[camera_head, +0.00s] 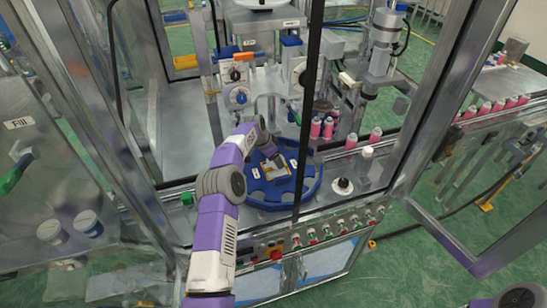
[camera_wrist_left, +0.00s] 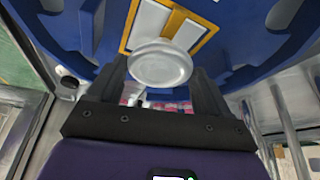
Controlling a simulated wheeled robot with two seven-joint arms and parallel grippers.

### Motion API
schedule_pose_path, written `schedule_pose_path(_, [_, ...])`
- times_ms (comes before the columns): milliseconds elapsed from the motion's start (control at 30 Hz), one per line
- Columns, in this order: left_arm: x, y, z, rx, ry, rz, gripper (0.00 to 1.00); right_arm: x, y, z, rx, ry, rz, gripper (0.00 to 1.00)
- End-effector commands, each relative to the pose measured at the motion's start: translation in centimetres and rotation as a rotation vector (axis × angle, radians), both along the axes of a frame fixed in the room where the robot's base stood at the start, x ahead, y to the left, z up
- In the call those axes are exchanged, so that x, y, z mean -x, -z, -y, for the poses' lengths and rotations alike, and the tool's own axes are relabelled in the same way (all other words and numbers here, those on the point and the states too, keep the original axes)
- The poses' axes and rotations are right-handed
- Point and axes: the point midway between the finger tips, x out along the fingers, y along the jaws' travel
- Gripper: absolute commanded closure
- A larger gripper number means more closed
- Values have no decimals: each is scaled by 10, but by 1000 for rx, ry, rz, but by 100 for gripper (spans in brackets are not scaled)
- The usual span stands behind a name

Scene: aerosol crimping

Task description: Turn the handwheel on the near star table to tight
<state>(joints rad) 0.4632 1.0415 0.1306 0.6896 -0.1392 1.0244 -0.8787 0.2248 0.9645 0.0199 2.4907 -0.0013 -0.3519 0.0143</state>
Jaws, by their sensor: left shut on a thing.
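My left gripper (camera_head: 277,161) is low over the middle of the disc. In the left wrist view its two dark fingers (camera_wrist_left: 162,92) stand on either side of a round silver-white knob (camera_wrist_left: 160,64), seemingly the handwheel, and are shut on it. The star table (camera_wrist_left: 75,35) fills the top of that view. The head view hides the knob behind the gripper. My right gripper does not show.
A dark upright frame post (camera_head: 308,110) crosses in front of the star table. Pink cans (camera_head: 351,142) stand to the right on the deck. A row of buttons (camera_head: 325,232) lines the front edge. An open door frame (camera_head: 480,200) is at right.

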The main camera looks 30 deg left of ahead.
Motion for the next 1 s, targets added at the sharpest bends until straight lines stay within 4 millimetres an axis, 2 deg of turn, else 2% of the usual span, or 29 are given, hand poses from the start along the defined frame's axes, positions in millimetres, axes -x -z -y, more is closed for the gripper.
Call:
schedule_pose_path(633, [0,1,-1,-2,56,-1,52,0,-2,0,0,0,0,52])
schedule_pose_path(667, [0,1,-1,-2,56,-1,17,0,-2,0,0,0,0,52])
schedule_pose_path(700, [0,0,-1,-2,56,-1,10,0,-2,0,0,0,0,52])
schedule_pose_path(767, [0,0,-1,-2,55,-1,1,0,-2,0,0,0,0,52])
schedule_pose_path(800, [0,0,-1,-2,55,-1,0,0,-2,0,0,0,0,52])
schedule_pose_path(1000, [0,-1,-1,-2,53,0,0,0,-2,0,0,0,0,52])
